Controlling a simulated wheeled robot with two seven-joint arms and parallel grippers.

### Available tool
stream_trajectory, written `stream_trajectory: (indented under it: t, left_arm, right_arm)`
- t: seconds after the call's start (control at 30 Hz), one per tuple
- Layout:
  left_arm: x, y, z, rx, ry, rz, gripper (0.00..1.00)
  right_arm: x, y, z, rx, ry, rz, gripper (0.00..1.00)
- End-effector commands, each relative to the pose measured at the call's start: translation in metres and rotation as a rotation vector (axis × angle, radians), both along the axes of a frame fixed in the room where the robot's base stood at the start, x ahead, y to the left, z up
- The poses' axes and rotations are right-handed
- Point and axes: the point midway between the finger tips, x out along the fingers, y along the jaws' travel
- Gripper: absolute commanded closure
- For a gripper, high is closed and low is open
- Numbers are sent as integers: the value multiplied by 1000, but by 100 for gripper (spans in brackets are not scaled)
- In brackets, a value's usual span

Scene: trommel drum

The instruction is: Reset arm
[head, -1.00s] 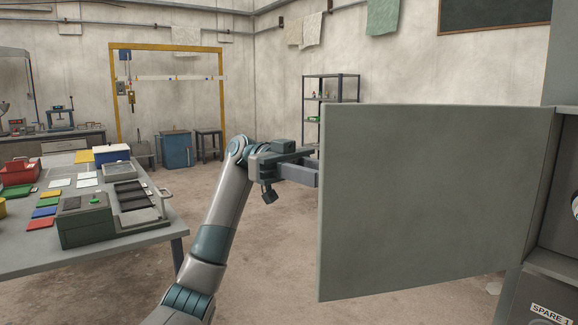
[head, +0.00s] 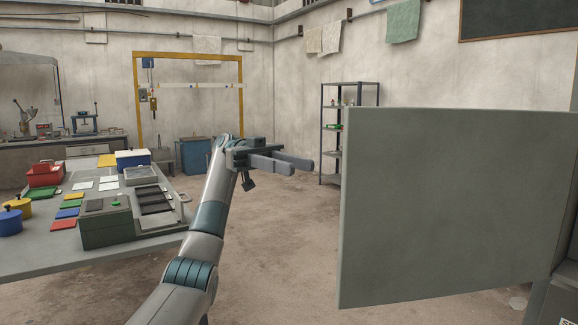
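My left gripper (head: 302,164) is in the middle of the head view, at the end of my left arm. Its two fingers point right and show a gap between them, with nothing held. It is apart from the large grey cabinet door (head: 455,205), which stands open to the right of the fingertips. My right gripper is not in view.
A table (head: 40,262) at the left bears a green-grey device (head: 108,226), coloured cards, a red bin (head: 45,174) and pots. A shelf rack (head: 348,130) stands by the back wall. The floor (head: 275,255) between table and door is clear.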

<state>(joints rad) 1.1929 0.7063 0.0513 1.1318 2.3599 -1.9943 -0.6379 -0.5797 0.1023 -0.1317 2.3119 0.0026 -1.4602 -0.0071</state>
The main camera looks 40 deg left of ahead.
Motion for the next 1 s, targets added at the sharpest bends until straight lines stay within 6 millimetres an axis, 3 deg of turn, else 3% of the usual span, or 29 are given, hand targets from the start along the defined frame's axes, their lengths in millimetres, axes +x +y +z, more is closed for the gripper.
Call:
stream_trajectory:
  t: [0.77,0.87,1.0]
  left_arm:
    - [2,5,-1,1,3,1,69]
    - [8,2,-6,1,24,13,69]
    - [32,-9,-27,11,109,63,69]
  right_arm:
    - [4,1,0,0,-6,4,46]
    - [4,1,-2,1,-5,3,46]
    - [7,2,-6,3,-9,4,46]
